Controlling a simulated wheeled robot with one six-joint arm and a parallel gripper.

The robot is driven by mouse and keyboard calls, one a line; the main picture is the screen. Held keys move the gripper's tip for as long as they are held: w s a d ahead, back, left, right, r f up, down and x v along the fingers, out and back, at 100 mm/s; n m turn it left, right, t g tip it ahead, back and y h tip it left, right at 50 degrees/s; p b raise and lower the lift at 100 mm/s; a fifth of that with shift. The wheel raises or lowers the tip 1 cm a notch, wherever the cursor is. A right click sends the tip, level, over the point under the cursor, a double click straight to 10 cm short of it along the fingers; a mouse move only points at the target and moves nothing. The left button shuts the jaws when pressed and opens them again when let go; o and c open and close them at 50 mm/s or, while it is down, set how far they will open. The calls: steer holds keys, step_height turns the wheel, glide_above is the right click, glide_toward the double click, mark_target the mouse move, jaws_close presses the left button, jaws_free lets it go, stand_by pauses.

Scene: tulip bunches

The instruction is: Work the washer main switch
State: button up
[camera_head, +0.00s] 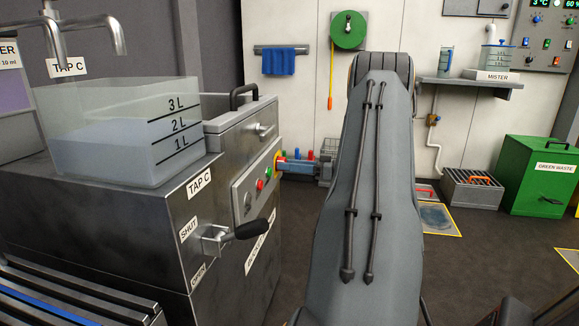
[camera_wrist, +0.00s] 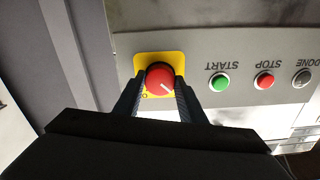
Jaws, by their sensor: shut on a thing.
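The main switch is a red round knob (camera_wrist: 160,76) with a white pointer mark on a yellow plate (camera_wrist: 141,63), upper left of centre in the wrist view. The mark points toward the lower right. My gripper (camera_wrist: 158,92) is shut on the knob, one finger on each side of it. Lettering on the plate is mostly hidden by the fingers. In the head view my gripper (camera_head: 287,165) reaches left to the washer's panel (camera_head: 249,193), and the knob is largely hidden there.
Green START (camera_wrist: 219,82) and red STOP (camera_wrist: 264,80) buttons and a grey DONE lamp (camera_wrist: 302,77) sit to the right of the knob. A black-handled TAP C lever (camera_head: 252,230) sticks out of the steel counter near the washer. A water tank (camera_head: 115,130) stands on it.

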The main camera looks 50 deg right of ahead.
steer(key=shift+m, duration=0.4)
steer(key=shift+m+p, duration=5.35)
steer(key=shift+m, duration=3.25)
steer(key=o, duration=1)
steer(key=shift+o, duration=0.2)
steer(key=shift+s, duration=0.1)
steer(key=p+v, duration=0.1)
steer(key=v, duration=0.6)
steer(key=shift+s+d, duration=0.2)
steer(key=shift+s, duration=0.05)
